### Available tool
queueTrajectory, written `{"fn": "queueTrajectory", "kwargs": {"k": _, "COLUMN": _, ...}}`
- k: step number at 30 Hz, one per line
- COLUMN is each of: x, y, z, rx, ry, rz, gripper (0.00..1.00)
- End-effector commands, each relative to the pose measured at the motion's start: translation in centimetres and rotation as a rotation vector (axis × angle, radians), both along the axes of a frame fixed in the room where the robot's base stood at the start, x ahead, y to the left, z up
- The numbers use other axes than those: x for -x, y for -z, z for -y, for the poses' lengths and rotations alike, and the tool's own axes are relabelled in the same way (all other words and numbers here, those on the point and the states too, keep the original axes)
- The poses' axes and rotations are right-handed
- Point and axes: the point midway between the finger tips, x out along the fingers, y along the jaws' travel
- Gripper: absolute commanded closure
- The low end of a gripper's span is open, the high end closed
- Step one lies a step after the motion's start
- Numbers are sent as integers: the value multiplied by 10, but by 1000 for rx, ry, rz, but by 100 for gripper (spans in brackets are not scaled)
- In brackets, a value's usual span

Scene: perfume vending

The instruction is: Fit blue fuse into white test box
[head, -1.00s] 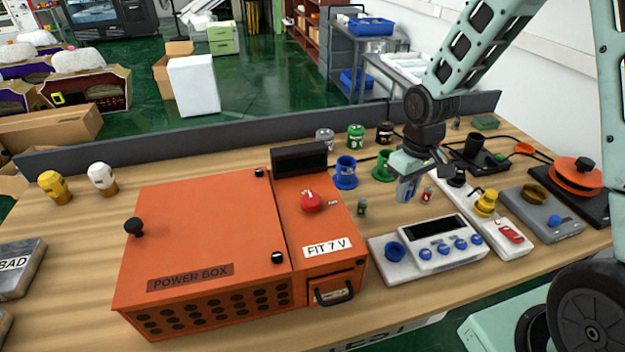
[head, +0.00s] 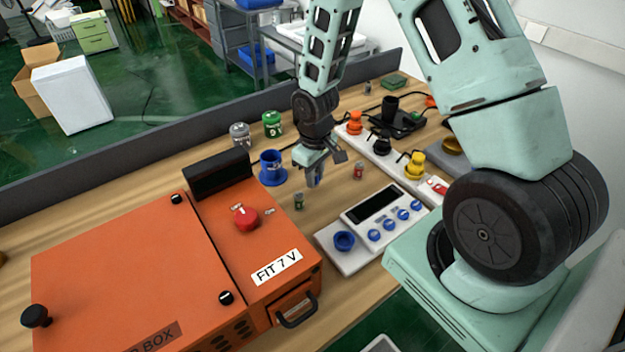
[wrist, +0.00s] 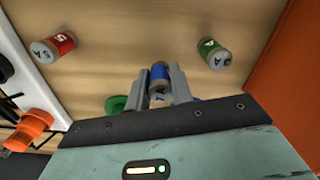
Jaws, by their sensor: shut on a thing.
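My gripper (head: 314,178) is shut on the blue fuse. In the wrist view the blue fuse (wrist: 160,72) sits between the two fingers of my gripper (wrist: 161,84), with a grey end showing. It is held over the wooden table, between a small green fuse (head: 298,201) and a small red fuse (head: 358,170). Those two also show in the wrist view, green (wrist: 212,54) at right and red (wrist: 52,47) at left. The white test box (head: 352,262) has a dark display, blue knobs and a blue round socket (head: 344,241). It stands nearer the table's front edge, apart from my gripper.
The orange power box (head: 120,255), labelled FIT 7 V, fills the left. A blue spool-like holder (head: 272,168) stands behind my gripper. A white strip (head: 384,160) with orange, black and yellow plugs lies at right. Bare table lies between gripper and test box.

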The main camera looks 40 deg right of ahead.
Motion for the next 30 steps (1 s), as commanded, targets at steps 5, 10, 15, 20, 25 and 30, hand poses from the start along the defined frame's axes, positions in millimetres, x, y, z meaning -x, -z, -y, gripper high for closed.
{"fn": "queueTrajectory", "kwargs": {"k": 5, "x": 0, "y": 21, "z": 0, "rx": 1, "ry": 0, "rz": -3, "gripper": 100}}
{"fn": "queueTrajectory", "kwargs": {"k": 10, "x": -1, "y": 24, "z": 0, "rx": 0, "ry": 0, "rz": 1, "gripper": 100}}
{"fn": "queueTrajectory", "kwargs": {"k": 15, "x": 0, "y": 25, "z": 0, "rx": 0, "ry": 0, "rz": 0, "gripper": 100}}
{"fn": "queueTrajectory", "kwargs": {"k": 20, "x": 0, "y": 27, "z": 0, "rx": 0, "ry": 0, "rz": 0, "gripper": 61}}
{"fn": "queueTrajectory", "kwargs": {"k": 25, "x": 0, "y": 27, "z": 0, "rx": 0, "ry": 0, "rz": 0, "gripper": 56}}
{"fn": "queueTrajectory", "kwargs": {"k": 30, "x": 0, "y": 25, "z": 0, "rx": 0, "ry": 0, "rz": 0, "gripper": 56}}
